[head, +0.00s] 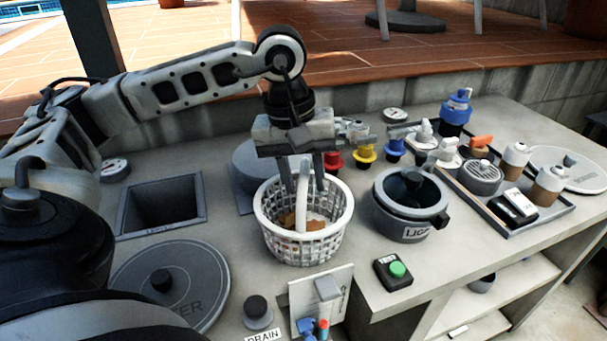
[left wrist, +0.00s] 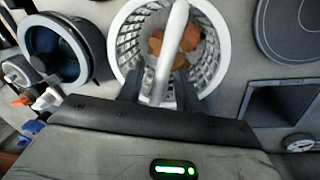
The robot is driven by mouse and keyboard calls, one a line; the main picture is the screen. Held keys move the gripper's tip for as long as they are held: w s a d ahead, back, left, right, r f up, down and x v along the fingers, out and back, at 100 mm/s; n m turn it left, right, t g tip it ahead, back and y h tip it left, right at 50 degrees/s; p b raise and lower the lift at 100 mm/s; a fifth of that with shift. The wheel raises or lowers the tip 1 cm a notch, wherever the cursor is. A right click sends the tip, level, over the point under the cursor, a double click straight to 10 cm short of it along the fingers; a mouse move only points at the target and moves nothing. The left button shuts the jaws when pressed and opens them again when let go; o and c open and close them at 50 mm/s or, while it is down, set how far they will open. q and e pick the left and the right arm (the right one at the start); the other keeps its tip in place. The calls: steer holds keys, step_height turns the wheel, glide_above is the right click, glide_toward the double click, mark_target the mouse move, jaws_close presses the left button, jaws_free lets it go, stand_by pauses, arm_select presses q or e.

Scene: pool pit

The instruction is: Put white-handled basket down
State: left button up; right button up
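The white lattice basket (head: 305,245) with an upright white handle (head: 302,205) appears to stand level on the counter. Brown-orange bits, perhaps leaves, lie inside it. It also shows from above in the left wrist view (left wrist: 126,47). My left gripper (head: 303,182) points down over the basket, its two dark fingers on either side of the handle. In the left wrist view the handle passes between the fingers (left wrist: 159,90) with a gap visible on both sides, so the gripper looks open around it. The basket's underside is hidden. My right gripper is not in view.
Right of the basket stands a dark grey pot (head: 410,215). A green-button box (head: 394,270) is near the front edge. A square opening (head: 160,206) and a round lid (head: 170,287) lie left. Colored valves (head: 366,153) stand behind; a tray (head: 555,213) is at right.

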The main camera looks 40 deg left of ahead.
arm_select(q)
step_height(320, 180, up, 12)
steer(key=s+a, duration=0.1)
steer(key=shift+a+p, duration=0.2)
steer(key=shift+p, duration=0.15)
steer(key=shift+s, duration=0.1)
